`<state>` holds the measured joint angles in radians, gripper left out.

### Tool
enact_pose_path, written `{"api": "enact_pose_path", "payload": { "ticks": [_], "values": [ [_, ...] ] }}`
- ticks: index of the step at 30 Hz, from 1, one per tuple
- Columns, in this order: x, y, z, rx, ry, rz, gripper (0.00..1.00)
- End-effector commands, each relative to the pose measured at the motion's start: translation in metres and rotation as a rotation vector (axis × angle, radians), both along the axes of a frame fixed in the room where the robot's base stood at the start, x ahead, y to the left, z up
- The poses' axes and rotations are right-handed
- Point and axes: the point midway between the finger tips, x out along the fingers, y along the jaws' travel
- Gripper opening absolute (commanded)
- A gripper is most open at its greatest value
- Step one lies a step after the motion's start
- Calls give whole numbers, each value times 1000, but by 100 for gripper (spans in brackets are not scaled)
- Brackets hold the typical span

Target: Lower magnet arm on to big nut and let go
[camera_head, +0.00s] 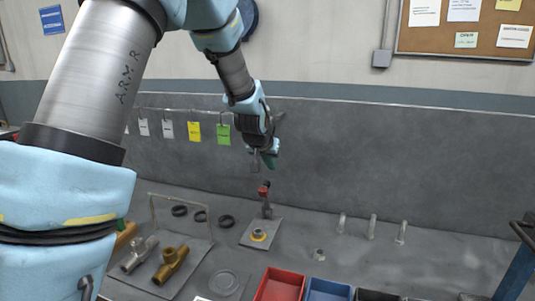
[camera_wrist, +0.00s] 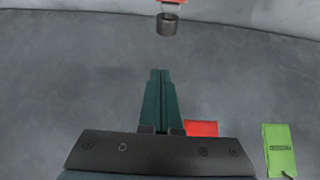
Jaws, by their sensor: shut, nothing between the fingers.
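My gripper (camera_head: 265,163) is shut and empty, in the air in front of the grey back wall. In the wrist view its green fingers (camera_wrist: 160,75) lie together with nothing between them. The magnet arm, with a red part (camera_head: 264,190) at its top, stands below my gripper on a small grey plate, apart from the fingers. A dark cylinder (camera_wrist: 167,25) hangs by a red part at the top of the wrist view, apart from the fingertips.
Brass fittings (camera_head: 170,264) lie on a board at left, with black rings (camera_head: 200,216) behind. Bent clear tubes (camera_head: 372,226) stand at right. A small metal piece (camera_head: 319,254), a red bin (camera_head: 280,284) and a blue bin (camera_head: 328,290) are in front. Tags (camera_head: 223,133) hang along the wall.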

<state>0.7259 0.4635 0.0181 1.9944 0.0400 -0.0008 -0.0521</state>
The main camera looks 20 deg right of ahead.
Motion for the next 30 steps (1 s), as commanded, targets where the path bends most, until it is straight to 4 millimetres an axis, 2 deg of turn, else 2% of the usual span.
{"api": "enact_pose_path", "payload": {
  "ticks": [3,7,12,30],
  "values": [
    [10,-8,-15,2,2,0,0],
    [-8,7,-18,1,2,0,0],
    [-18,15,-25,1,1,0,0],
    [-21,17,-30,-11,-12,1,0]
  ]
}}
